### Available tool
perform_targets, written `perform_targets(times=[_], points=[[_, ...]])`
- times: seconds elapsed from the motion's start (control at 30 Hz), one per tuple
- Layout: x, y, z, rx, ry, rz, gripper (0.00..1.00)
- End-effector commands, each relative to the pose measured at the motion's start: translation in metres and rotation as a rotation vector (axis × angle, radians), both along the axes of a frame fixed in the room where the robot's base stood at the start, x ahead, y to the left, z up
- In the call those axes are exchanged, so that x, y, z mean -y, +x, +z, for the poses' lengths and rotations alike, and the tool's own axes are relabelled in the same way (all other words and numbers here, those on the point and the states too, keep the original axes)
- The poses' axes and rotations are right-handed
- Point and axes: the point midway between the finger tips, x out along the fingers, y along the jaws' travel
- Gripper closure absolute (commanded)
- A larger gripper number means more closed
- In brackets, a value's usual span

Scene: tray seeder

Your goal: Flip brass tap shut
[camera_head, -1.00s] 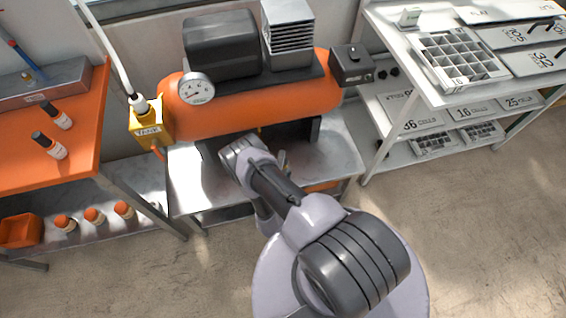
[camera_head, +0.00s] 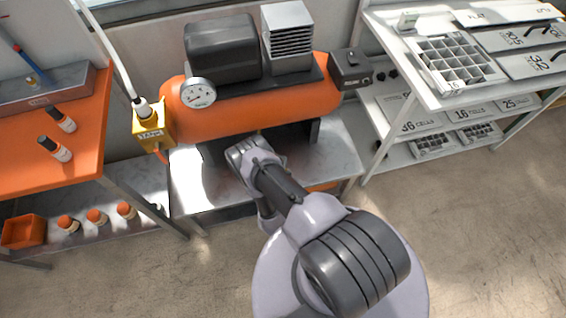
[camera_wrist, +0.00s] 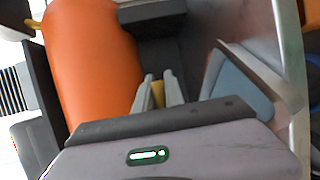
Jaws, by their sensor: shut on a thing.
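In the wrist view, my gripper (camera_wrist: 159,90) is shut on a small yellow brass piece, the brass tap (camera_wrist: 158,94), between its two pale fingers. Most of the tap is hidden by the fingers, so I cannot tell its handle's angle. The orange compressor tank (camera_wrist: 92,65) lies beside the fingers, to their left. In the head view, the tank (camera_head: 240,108) lies on a metal stand, and my arm reaches to its lower front. There the fingertips and the tap are hidden behind my wrist.
A dial gauge (camera_head: 198,93) and a yellow valve box (camera_head: 151,125) are at the tank's left end. An orange bench (camera_head: 75,155) with bottles stands left. A white shelf (camera_head: 420,90) with trays stands right. The floor at right is clear.

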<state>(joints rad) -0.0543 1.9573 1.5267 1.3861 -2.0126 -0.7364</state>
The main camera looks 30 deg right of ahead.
Motion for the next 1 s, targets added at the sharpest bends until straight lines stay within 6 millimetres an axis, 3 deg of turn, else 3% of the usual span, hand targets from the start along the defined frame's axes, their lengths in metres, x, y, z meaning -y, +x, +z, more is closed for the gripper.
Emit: perform_targets(times=[0.03, 0.07, 0.13, 0.17, 0.43, 0.57, 1.0], points=[[0.000, 0.000, -0.001, 0.000, 0.002, 0.001, 1.00], [0.000, 0.000, -0.001, 0.000, 0.002, 0.001, 0.80], [0.000, 0.000, -0.001, -0.001, 0.001, 0.001, 0.67], [0.000, 0.000, -0.001, -0.001, 0.001, 0.000, 0.65], [-0.001, -0.001, 0.000, -0.001, -0.001, 0.000, 0.65], [-0.010, -0.010, 0.004, -0.003, 0.000, 0.003, 0.65], [-0.084, -0.101, 0.025, -0.003, -0.001, 0.011, 0.65]])
